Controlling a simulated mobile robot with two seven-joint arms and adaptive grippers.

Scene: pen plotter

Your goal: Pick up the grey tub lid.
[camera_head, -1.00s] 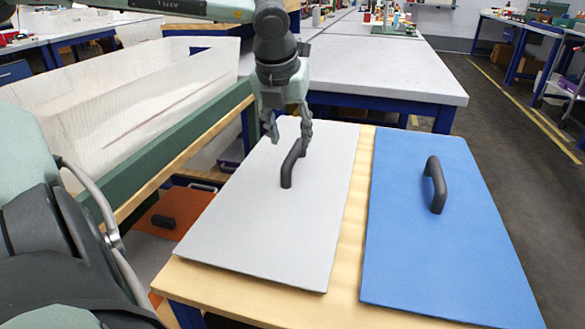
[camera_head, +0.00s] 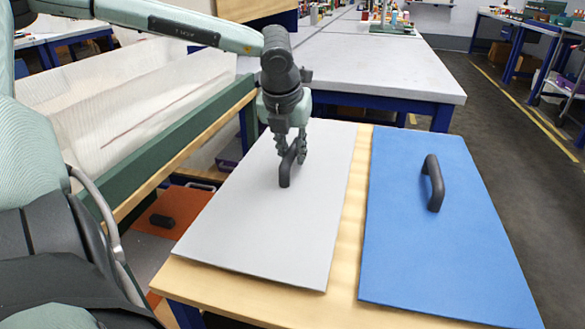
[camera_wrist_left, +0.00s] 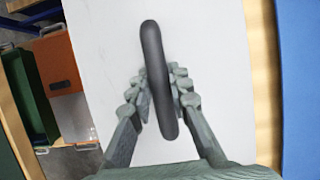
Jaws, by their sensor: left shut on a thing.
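The grey tub lid (camera_head: 258,228) is a flat light-grey panel lying on the wooden table, with a dark bar handle (camera_head: 286,174) standing on it. My left gripper (camera_head: 291,152) comes down from above and is shut on the far part of this handle. In the left wrist view the handle (camera_wrist_left: 153,62) runs between the two fingers of my left gripper (camera_wrist_left: 160,90), with the grey lid (camera_wrist_left: 215,60) beneath. The lid appears to lie flat. My right gripper is not in view.
A blue lid (camera_head: 430,245) with a dark handle (camera_head: 433,183) lies to the right on the same wooden table (camera_head: 347,220). A white-walled, green-edged structure (camera_head: 140,125) stands at the left. An orange panel (camera_head: 165,215) shows low at the left. A grey-topped bench (camera_head: 375,75) stands behind.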

